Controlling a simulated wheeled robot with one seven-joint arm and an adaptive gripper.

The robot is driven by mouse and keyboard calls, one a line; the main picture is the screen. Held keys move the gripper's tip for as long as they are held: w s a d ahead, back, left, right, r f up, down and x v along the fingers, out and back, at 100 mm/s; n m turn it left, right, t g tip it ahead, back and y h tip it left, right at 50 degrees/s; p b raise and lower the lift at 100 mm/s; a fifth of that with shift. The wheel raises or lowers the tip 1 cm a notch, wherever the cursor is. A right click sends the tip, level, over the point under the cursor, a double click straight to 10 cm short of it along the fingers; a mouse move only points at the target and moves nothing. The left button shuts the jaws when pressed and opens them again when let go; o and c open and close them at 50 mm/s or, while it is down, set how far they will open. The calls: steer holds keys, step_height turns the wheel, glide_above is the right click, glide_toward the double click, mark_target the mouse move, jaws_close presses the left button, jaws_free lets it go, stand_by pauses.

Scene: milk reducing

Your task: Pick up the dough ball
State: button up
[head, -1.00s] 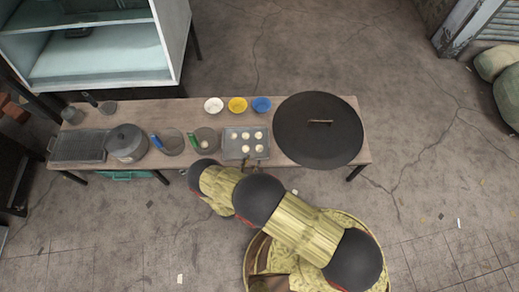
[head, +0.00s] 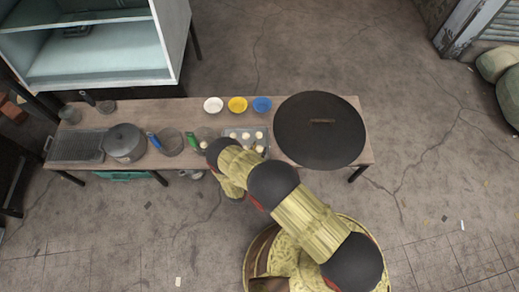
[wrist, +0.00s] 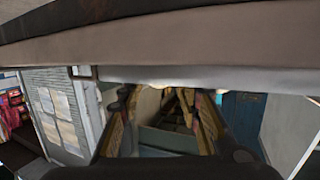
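Several pale dough balls (head: 259,135) sit on a grey square tray (head: 267,143) near the middle of the table. My arm's dark joint covers the tray's lower left part, so some of the dough is hidden. My gripper is hidden under the arm in the head view. In the wrist view, dark parts of my gripper frame the bottom and sides, but its fingertips are not clear. I cannot tell whether it is open or holds anything.
The table (head: 190,107) carries a large round dark griddle (head: 300,145), a lidded pot (head: 124,142), a pan (head: 172,143), and white (head: 213,104), yellow (head: 237,104) and blue (head: 262,104) bowls. A cabinet (head: 95,50) stands behind. The table edge (wrist: 200,35) crosses the wrist view.

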steer(key=shift+c, duration=0.9)
steer(key=c, duration=0.3)
steer(key=shift+r, duration=0.1)
